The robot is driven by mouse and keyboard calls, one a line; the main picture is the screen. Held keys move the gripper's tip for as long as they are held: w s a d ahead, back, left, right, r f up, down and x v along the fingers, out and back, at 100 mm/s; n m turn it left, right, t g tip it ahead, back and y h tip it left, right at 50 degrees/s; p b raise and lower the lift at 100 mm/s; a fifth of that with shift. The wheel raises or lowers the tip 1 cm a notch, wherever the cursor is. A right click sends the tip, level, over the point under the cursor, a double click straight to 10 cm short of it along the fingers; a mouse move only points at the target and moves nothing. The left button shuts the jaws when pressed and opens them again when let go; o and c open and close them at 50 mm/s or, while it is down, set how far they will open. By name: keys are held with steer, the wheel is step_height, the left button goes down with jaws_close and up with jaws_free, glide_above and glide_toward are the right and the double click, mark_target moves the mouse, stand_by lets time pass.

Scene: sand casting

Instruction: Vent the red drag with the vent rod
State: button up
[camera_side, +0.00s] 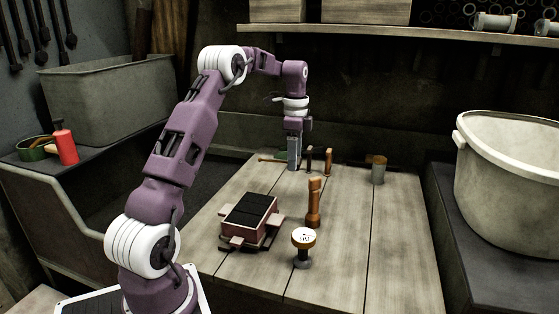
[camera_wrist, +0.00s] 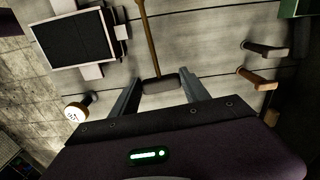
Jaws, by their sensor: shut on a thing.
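My gripper (camera_side: 295,168) points down over the far part of the table. In the wrist view its two fingers (camera_wrist: 162,80) are shut on the dark end block of a thin brown rod (camera_wrist: 148,35), which I take for the vent rod. The shaft runs from the block to the top edge of that view, and its far end is out of frame. The red drag (camera_side: 242,229) lies nearer the side camera, dark on top with pale lugs; it also shows at upper left in the wrist view (camera_wrist: 109,22). The rod and the drag are apart.
A wooden tool (camera_side: 314,200) and a round-headed stamp (camera_side: 304,238) stand right of the drag. Two small pegs (camera_side: 308,158) (camera_side: 328,162) stand close right of my gripper, and a grey-brown cup (camera_side: 378,170) farther right. The table's front right is clear.

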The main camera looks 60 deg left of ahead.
steer(key=w+d+r+n, duration=0.15)
steer(key=d+r, duration=0.25)
steer(key=d, duration=0.8)
steer(key=s+d+f+n, duration=0.3)
steer(key=d+f, duration=0.1)
steer(key=d, duration=0.7)
steer(key=s+d+f+n, duration=0.2)
steer(key=d+f+n, duration=0.2)
steer(key=d, duration=0.7)
steer(key=s+a+r+n+g+y, duration=0.2)
steer(key=s+a+r+n+y, duration=0.2)
steer(key=a+n, duration=0.5)
steer(key=s+a+r+n+g+y, duration=0.2)
steer(key=s+a+r+n+y, duration=0.25)
steer(key=a, duration=0.75)
steer(key=s+a+r+n+g+y, duration=0.2)
steer(key=s+a+r+n+y, duration=0.3)
steer(key=a, duration=0.6)
steer(key=shift+n+h, duration=0.25)
steer(key=shift+n, duration=0.35)
steer(key=shift+w+d+f, duration=0.1)
steer(key=shift+w+f, duration=0.1)
steer(key=shift+f, duration=0.75)
steer(key=shift+w+d+f, duration=0.1)
steer(key=shift+w+f, duration=0.05)
steer(key=shift+f, duration=0.85)
steer(key=shift+w+d+f, duration=0.1)
steer(key=shift+w+f, duration=0.1)
steer(key=shift+f, duration=0.75)
steer(key=shift+f, duration=0.25)
